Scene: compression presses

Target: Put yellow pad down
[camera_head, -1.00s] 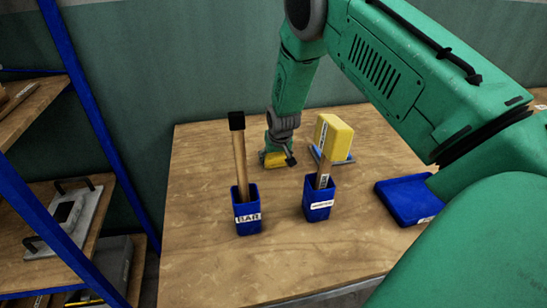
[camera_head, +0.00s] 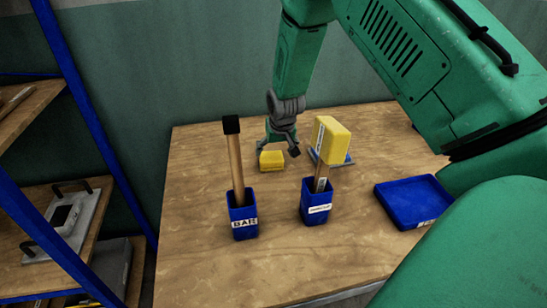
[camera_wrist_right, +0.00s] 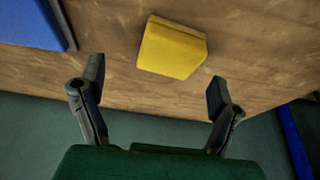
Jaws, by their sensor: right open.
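The yellow pad (camera_head: 271,160) lies on the wooden table (camera_head: 215,280) near its back edge. It also shows in the right wrist view (camera_wrist_right: 171,48), resting on the wood. My right gripper (camera_head: 283,146) is just above and behind the pad in the head view. In the right wrist view my right gripper (camera_wrist_right: 157,82) has its two fingers spread wide, with the pad beyond the tips and apart from them. My left gripper is in neither view.
A blue holder labelled BAR (camera_head: 244,222) holds an upright black-topped handle. Beside it, another blue holder (camera_head: 316,210) holds a yellow-headed mallet (camera_head: 331,139). A blue tray (camera_head: 411,203) sits at the right. A shelf rack (camera_head: 85,110) stands left. The table front is clear.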

